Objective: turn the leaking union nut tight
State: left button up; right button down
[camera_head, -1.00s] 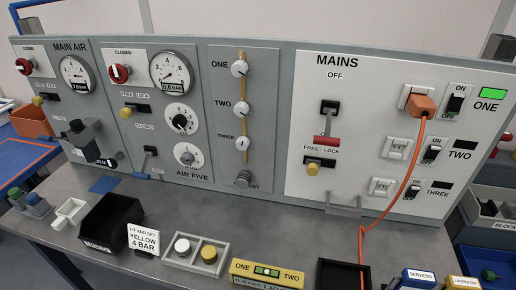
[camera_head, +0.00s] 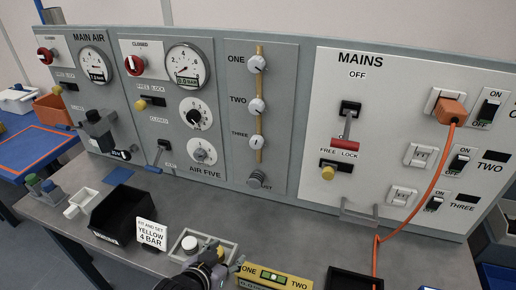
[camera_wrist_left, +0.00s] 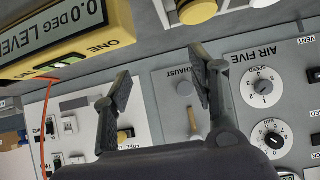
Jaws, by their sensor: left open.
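Three pale round nuts sit one above another on a brass pipe on the grey panel: nut ONE (camera_head: 257,64), nut TWO (camera_head: 256,106) and nut THREE (camera_head: 256,142). I cannot tell from the frames which one leaks. A grey exhaust knob (camera_head: 255,179) is below them. My left gripper (camera_head: 210,264) is low in the head view, in front of the panel and near the bench's parts tray, apart from the nuts. In the left wrist view its two fingers (camera_wrist_left: 162,78) stand apart with nothing between them. The exhaust knob (camera_wrist_left: 184,88) and brass pipe (camera_wrist_left: 193,122) show beyond. My right gripper is out of view.
A yellow level (camera_head: 270,279) lies just right of the left gripper. A grey tray with a white cap (camera_head: 190,244), a sign (camera_head: 151,234) and a black bin (camera_head: 121,214) stand left. An orange cable (camera_head: 414,180) hangs at right.

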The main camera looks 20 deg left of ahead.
pick_arm(q)
jog(key=w+a+r+n+t, duration=0.1)
jog(key=w+r+t, duration=0.3)
jog(key=r, duration=0.4)
jog(key=w+r+t, duration=0.3)
jog(key=w+r, duration=0.2)
jog(key=r, duration=0.2)
jog(key=p, duration=0.3)
send_near(255, 146)
jog(key=w, duration=0.8)
jog(key=shift+w+d+f, duration=0.1)
jog(key=shift+w+d, duration=0.2)
jog(key=shift+w, duration=0.1)
jog(key=shift+c, duration=0.5)
jog(key=c, duration=1.1)
